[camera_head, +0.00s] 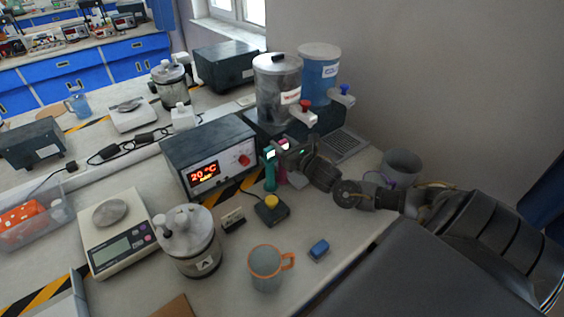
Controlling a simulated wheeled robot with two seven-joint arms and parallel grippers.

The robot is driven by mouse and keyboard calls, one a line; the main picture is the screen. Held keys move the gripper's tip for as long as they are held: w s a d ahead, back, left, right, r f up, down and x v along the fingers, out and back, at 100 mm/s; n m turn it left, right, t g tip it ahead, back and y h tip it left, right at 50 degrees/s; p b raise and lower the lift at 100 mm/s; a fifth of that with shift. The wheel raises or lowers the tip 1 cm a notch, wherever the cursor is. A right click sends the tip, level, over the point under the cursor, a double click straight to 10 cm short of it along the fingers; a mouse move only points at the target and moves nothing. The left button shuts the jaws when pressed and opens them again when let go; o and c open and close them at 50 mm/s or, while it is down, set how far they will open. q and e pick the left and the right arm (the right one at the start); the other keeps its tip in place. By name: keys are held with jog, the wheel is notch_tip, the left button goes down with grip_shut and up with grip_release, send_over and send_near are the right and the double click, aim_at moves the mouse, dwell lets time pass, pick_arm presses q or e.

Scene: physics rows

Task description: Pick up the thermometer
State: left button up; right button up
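My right arm comes in from the right, and its gripper (276,154) is at the front right corner of the grey heating box. My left gripper is not in view.
The box (211,153) reads 20 °C. Two dispensers (278,88) (319,75) stand behind the gripper. A grey bin (402,164) is beside the arm.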

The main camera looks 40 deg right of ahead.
jog(key=shift+w, duration=0.95)
grip_shut()
